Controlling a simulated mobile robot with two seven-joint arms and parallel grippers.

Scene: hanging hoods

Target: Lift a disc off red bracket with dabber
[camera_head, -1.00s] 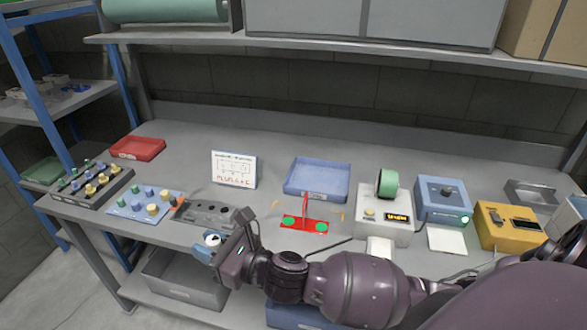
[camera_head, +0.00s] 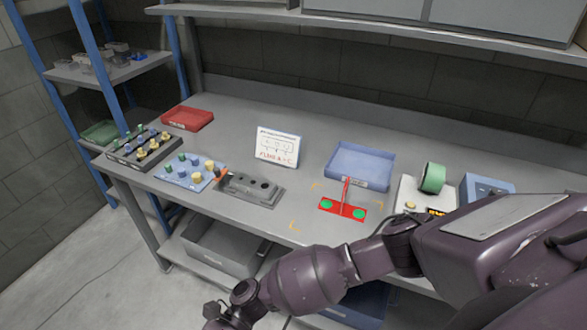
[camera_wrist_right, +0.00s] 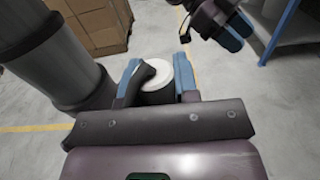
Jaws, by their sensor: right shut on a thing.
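The red bracket (camera_head: 344,207) lies on the bench in the head view, a flat red plate with a thin red upright. A green disc (camera_head: 326,204) sits at its left end and another green disc (camera_head: 359,214) at its right end. In the right wrist view my right gripper (camera_wrist_right: 157,82) is shut on a dark cylinder with a round white top, which looks like the dabber (camera_wrist_right: 155,74). In the head view my right arm reaches down-left, in front of the bench and away from the bracket. My left gripper (camera_wrist_right: 236,35) shows partly at the top of the wrist view; its jaw state is unclear.
A grey holed block (camera_head: 250,189), a blue knob board (camera_head: 190,171) and a white sign (camera_head: 277,147) stand left of the bracket. A blue tray (camera_head: 360,165) is behind it. A green roll (camera_head: 433,177) stands to its right. Yellow corner marks surround the bracket.

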